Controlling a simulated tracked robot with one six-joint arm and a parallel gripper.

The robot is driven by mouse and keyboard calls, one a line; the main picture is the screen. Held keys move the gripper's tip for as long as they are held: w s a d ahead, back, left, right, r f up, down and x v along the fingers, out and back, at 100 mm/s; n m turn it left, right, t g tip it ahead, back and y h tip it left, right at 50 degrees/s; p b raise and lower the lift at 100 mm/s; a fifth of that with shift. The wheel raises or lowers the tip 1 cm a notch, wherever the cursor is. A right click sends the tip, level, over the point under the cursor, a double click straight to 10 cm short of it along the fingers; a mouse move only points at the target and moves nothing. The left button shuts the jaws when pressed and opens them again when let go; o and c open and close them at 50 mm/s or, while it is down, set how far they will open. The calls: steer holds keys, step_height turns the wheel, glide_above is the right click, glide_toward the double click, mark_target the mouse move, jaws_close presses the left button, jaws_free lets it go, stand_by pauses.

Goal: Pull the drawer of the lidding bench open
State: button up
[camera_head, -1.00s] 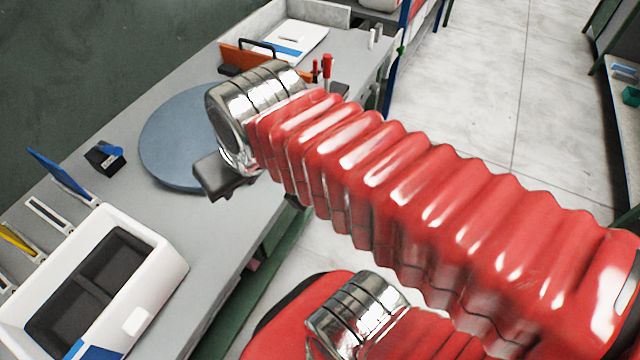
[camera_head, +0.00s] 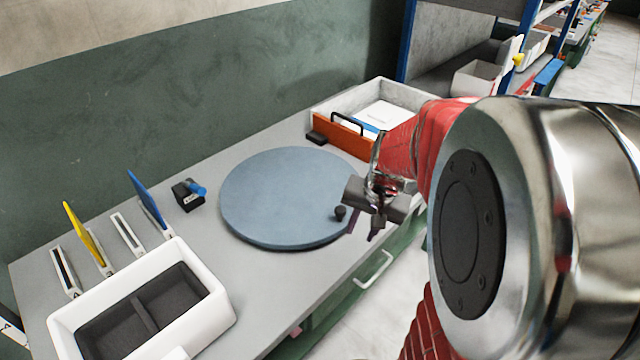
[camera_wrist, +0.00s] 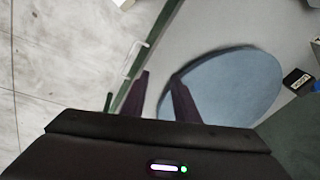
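The grey-topped bench (camera_head: 205,235) with a dark green front fills the middle of the head view. A pale bar handle (camera_head: 373,268) stands out from its green front, just below the top's edge; the drawer front looks flush with the bench. In the wrist view the handle (camera_wrist: 136,60) lies along the green edge, beyond and left of my fingers. My gripper (camera_head: 363,226) is above the bench's front edge, beside the blue-grey disc and above the handle. Its two dark fingers (camera_wrist: 160,85) are apart with nothing between them. I see no contact with the handle.
The round blue-grey disc (camera_head: 290,195) lies on the bench close to my gripper. A white two-part bin (camera_head: 210,298), upright blue and yellow panels and a small black device (camera_head: 187,195) are at left. An orange-fronted tray (camera_head: 343,138) is behind. Floor is clear in front.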

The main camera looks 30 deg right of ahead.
mark_target(379, 271)
steer(key=s+d+f+m, duration=0.2)
steer(key=d+f+m, duration=0.2)
steer(key=d+f, duration=0.5)
steer(key=shift+d+f+m+g+y, duration=0.3)
steer(key=shift+d+g+y, duration=0.1)
steer(key=shift+d, duration=0.15)
steer(key=shift+w+a+f, duration=0.15)
steer(key=shift+w+f, duration=0.25)
steer(key=shift+f, duration=1.85)
steer(key=shift+w+a+f, duration=0.15)
steer(key=shift+w+f, duration=0.25)
steer(key=shift+f, duration=1.85)
steer(key=shift+w+a+f, duration=0.15)
steer(key=shift+w+f, duration=0.25)
steer(key=shift+f, duration=1.85)
steer(key=shift+c, duration=0.7)
jaws_close()
steer(key=shift+w+d+r, duration=0.1)
